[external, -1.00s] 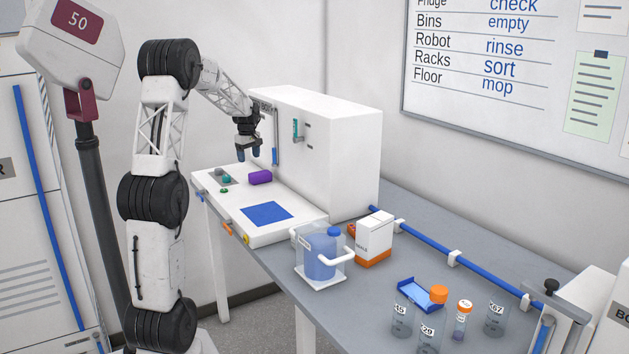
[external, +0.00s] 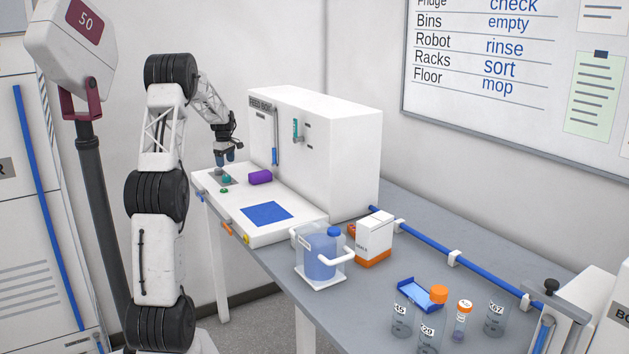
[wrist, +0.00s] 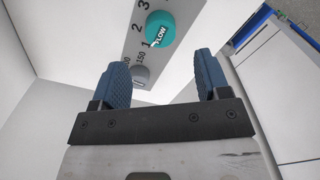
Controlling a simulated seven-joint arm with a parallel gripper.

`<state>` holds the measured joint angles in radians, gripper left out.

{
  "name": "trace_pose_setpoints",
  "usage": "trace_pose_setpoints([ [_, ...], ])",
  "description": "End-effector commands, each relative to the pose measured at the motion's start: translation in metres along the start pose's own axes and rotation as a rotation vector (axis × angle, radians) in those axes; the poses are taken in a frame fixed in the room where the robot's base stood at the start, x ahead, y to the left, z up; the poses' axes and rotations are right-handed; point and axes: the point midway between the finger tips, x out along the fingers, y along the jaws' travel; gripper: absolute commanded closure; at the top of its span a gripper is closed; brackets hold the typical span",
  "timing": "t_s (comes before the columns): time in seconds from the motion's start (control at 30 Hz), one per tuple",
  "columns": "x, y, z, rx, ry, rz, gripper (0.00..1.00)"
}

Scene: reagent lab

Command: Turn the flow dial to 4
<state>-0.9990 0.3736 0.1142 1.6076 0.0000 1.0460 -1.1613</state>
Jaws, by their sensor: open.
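The flow dial is a round teal knob marked FLOW; it shows in the wrist view (wrist: 161,26) and small on the white base in the external view (external: 226,178). Numbers 1, 2 and 3 run along its left side on a grey panel; the 4 is not in view. A white mark on the dial seems to lie near the 1, but I cannot read it surely. My gripper (wrist: 163,76) is open and empty, its blue fingers apart. The dial lies beyond the fingertips, not between them. In the external view my gripper (external: 226,158) is just above the dial panel.
A grey knob (wrist: 140,75) with its own numbers sits beside the dial. A green button (external: 224,190) and a purple cylinder (external: 260,177) are close by on the base. The white feed box (external: 330,135) rises behind. A blue square (external: 266,213) lies toward the front.

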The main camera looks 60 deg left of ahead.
Motion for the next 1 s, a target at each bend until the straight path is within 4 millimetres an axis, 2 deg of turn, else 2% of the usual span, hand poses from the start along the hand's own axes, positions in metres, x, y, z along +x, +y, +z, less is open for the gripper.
trace_pose_setpoints([
  [0.27, 0.017, 0.000, 0.000, 0.000, -0.001, -0.001, 0.31],
  [0.7, 0.066, 0.000, 0.000, 0.001, -0.001, -0.001, 0.31],
  [1.0, 0.077, 0.000, 0.000, 0.001, 0.000, 0.000, 0.31],
])
